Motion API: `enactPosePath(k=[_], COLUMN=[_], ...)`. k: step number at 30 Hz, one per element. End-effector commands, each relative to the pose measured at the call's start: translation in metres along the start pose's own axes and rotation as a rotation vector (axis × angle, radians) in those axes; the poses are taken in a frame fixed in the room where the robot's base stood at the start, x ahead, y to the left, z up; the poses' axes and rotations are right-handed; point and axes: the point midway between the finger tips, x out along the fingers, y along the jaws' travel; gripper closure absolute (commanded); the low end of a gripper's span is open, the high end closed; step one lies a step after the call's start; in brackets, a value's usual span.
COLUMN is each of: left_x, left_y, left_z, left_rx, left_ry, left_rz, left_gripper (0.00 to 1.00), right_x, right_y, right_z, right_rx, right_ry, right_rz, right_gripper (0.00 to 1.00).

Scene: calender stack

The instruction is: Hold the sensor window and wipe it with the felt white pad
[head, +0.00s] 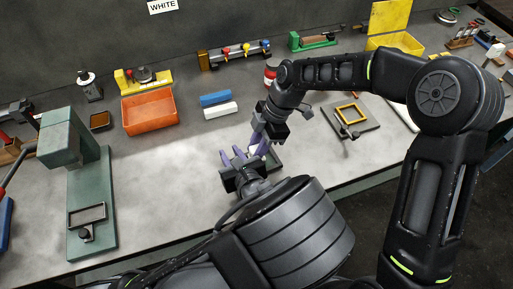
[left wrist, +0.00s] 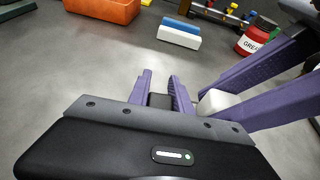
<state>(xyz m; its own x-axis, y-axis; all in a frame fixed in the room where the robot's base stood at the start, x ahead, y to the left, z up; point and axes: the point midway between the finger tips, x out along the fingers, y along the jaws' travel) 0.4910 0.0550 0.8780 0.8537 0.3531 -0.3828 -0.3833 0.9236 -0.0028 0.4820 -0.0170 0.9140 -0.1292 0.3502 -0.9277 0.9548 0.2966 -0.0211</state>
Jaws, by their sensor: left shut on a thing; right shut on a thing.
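My left gripper (head: 238,155) has purple fingers and is over the middle of the bench. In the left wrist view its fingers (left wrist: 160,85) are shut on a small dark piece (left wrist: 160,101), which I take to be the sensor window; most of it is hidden. My right gripper (head: 262,142) is just to the right of the left one. In the left wrist view its purple fingers are shut on a small white block (left wrist: 214,101), likely the felt white pad. The pad is close beside the left fingertips; I cannot tell whether it touches the window.
A blue block (head: 215,98) and a white block (head: 221,111) lie behind the grippers. An orange bin (head: 150,114) is to the left, a green press (head: 90,205) farther left. A red grease can (head: 270,75) and a yellow frame (head: 350,114) stand right. Bench left of centre is clear.

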Motion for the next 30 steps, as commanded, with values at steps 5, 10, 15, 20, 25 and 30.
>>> enactPosePath(k=[5, 10, 15, 20, 25, 30], left_x=[0.006, 0.006, 0.005, 0.004, 0.005, 0.006], left_y=[0.009, 0.009, 0.007, 0.007, 0.007, 0.009], left_z=[0.0, 0.0, 0.0, 0.0, 0.0, 0.0], left_rx=[0.001, 0.001, 0.0, 0.0, -0.001, -0.001], left_ry=[0.003, 0.003, 0.003, 0.004, 0.004, 0.003], left_rz=[0.023, 0.021, 0.019, 0.016, 0.017, 0.021], left_gripper=[1.0, 1.0, 1.0, 1.0, 1.0, 1.0], right_x=[0.003, 0.002, 0.002, 0.002, 0.0, -0.001], right_y=[-0.005, 0.002, 0.002, -0.001, -0.011, -0.015], right_z=[-0.007, -0.007, -0.006, -0.005, -0.005, -0.006], right_rx=[-0.007, -0.006, -0.005, -0.004, -0.004, -0.006], right_ry=[0.007, 0.005, 0.004, 0.003, 0.004, 0.005], right_rz=[-0.045, -0.045, -0.045, -0.045, -0.046, -0.045], right_gripper=[1.0, 1.0, 1.0, 1.0, 1.0, 1.0])
